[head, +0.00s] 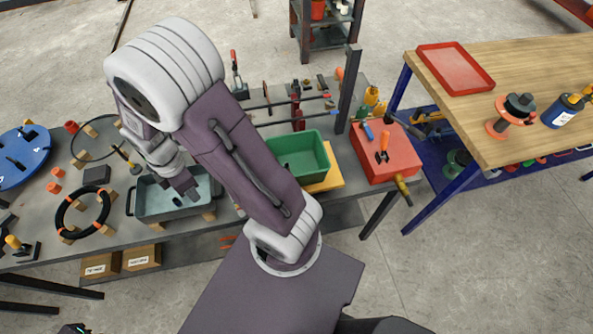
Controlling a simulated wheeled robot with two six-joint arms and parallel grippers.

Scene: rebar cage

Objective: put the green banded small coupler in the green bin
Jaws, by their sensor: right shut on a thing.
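My right gripper (188,188) points down over the grey tray (147,207), at the left of my arm in the head view. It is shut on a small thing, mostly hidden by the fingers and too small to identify. I cannot make out a green band on it. The green bin (313,172) stands on the bench to the right of my right forearm, which hides its left part. The bin's visible inside looks empty. My left gripper is not clearly in view.
A red box (392,162) with tools stands right of the green bin. A black ring (62,214) and blue disc (20,150) lie at the left. Bars and a post (348,88) rise behind the bin. A wooden table (530,65) holds a red tray (455,68).

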